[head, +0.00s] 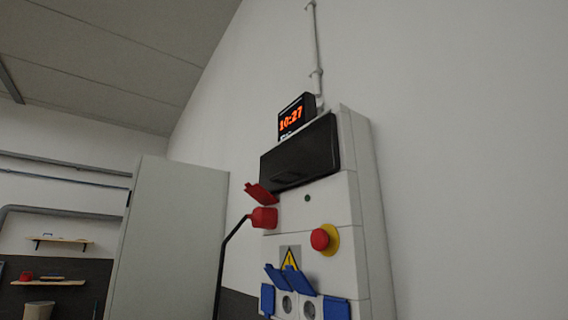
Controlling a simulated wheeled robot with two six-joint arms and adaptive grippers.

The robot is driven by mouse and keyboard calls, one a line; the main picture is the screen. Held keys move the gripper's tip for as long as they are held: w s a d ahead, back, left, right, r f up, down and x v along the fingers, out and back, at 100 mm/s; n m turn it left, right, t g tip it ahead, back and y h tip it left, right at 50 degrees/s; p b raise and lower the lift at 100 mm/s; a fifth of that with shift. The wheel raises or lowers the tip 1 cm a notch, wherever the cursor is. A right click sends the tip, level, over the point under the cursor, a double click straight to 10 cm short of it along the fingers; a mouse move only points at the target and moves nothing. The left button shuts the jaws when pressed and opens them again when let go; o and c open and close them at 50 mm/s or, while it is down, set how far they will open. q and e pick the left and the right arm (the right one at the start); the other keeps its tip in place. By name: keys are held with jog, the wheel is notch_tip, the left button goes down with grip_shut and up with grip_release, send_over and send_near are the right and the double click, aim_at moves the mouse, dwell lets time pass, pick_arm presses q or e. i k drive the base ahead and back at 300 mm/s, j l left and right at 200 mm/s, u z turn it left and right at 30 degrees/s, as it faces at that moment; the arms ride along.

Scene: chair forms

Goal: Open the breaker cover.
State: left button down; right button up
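The breaker box (316,205) is a tall light-grey cabinet on the white wall, right of centre in the head view. Its breaker cover (300,155) is a dark, nearly black panel near the top of the box. The cover looks shut, and what is behind it is hidden. Neither of my grippers is in the head view, so I cannot tell whether they are open or shut.
Below the cover are a red plug (264,218) with a black cable, a red emergency button (320,239) and blue socket flaps (292,280). A digital clock (292,118) sits above the cover. A grey locker (168,240) stands at the left.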

aim_at(314, 151)
jog(key=k+u, duration=0.1)
jog(key=u, duration=0.25)
jog(key=k+u, duration=0.15)
jog(key=u, duration=0.2)
jog(key=k+u, duration=0.15)
jog(key=u, duration=0.2)
